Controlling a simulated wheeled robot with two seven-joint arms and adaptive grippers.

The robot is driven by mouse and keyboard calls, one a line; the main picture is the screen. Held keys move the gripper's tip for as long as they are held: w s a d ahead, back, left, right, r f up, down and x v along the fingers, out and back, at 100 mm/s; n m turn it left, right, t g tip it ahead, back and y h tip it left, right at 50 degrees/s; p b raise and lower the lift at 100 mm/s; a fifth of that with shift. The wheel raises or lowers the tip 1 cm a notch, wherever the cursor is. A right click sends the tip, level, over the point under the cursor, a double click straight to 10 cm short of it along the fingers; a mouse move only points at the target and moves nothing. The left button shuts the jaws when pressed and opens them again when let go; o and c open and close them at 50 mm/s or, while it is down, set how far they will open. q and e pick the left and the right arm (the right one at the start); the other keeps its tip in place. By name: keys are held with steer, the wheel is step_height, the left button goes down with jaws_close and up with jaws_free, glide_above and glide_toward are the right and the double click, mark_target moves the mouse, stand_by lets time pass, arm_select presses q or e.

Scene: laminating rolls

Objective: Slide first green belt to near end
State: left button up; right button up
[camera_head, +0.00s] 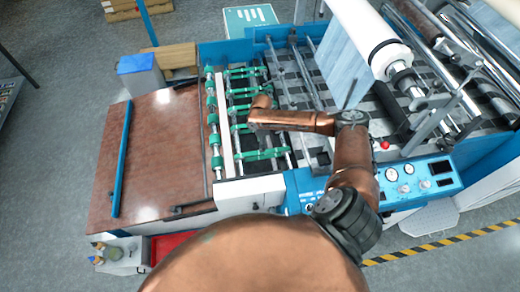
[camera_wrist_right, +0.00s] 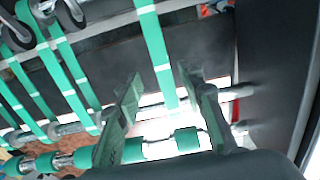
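Several green belts run side by side over rollers in the machine's left part; the nearest belt (camera_head: 265,154) lies close to the near frame. In the right wrist view one green belt (camera_wrist_right: 154,45) passes between the two fingers of my right gripper (camera_wrist_right: 160,76). The fingers are apart, with a gap visible on each side of the belt, so they straddle it without gripping. The other belts are left of the fingers in that view. In the head view my right arm reaches over the belts and its wrist hides the fingers. My left gripper is out of view.
Green roller collars (camera_wrist_right: 187,139) on a metal shaft sit below the fingers in the wrist view. A dark panel fills its right side. A brown tabletop (camera_head: 150,150) lies left of the belts; a blue control panel (camera_head: 415,180) is at right.

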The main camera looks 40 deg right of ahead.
steer(key=shift+f, duration=2.95)
steer(key=shift+c, duration=0.2)
jaws_close()
